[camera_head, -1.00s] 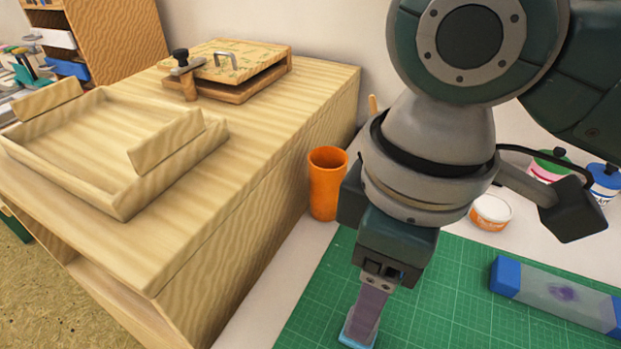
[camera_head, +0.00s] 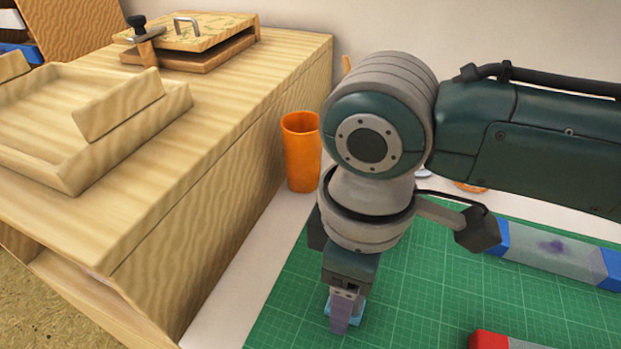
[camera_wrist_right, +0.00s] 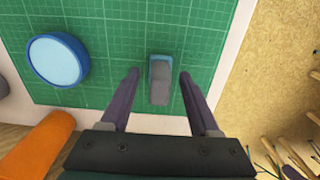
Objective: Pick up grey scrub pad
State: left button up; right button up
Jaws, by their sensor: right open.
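The grey scrub pad (camera_wrist_right: 159,86) is a small block with a grey top and a light blue base, lying on the green cutting mat (camera_wrist_right: 110,45). In the head view only a light blue part of it (camera_head: 359,311) shows behind my right gripper (camera_head: 340,328). In the right wrist view my right gripper (camera_wrist_right: 159,77) is open, with one purple-grey finger on each side of the pad and a gap on both sides. My left gripper is not in view.
A round blue container (camera_wrist_right: 57,61) stands on the mat, left of the pad in the wrist view. An orange cup (camera_head: 301,152) stands beside the wooden cabinet (camera_head: 215,190). A blue-ended clear block (camera_head: 550,250) and a red-ended block (camera_head: 490,341) lie to the right.

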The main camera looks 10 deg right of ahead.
grip_shut()
dwell(0.4)
jog(key=shift+r, duration=0.15)
jog(key=shift+r, duration=0.3)
notch_tip(320, 180, up, 19)
jog(key=p, duration=0.5)
jog(key=shift+r+p, duration=0.15)
jog(key=shift+p, duration=0.2)
jog(key=c, duration=0.6)
grip_release()
grip_shut()
